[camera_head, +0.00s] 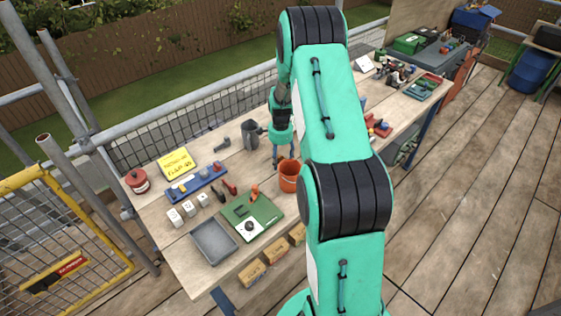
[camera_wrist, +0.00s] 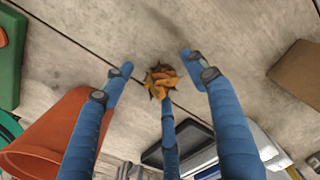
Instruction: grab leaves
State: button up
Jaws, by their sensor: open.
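A small clump of orange-brown leaves (camera_wrist: 160,77) lies on the wooden worktop in the wrist view, near the seam between two boards. My gripper (camera_wrist: 158,72) has blue fingers spread apart around the leaves, with nothing held between them. One finger at the bottom overlaps the near edge of the clump in the picture; I cannot tell whether it touches. In the head view my gripper (camera_head: 283,155) points down over the workbench (camera_head: 175,265), just behind the orange bucket. The leaves cannot be made out there.
A grey jug (camera_head: 250,134) stands to the gripper's left. A green board (camera_head: 262,212) and grey tray (camera_head: 208,236) lie nearer the front.

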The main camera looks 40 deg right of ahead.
aim_at(281, 156)
dwell(0.3)
jog(key=c, duration=0.9)
jog(key=shift+c, duration=0.2)
jog(key=shift+r+p, duration=0.9)
jog(key=shift+r, duration=4.15)
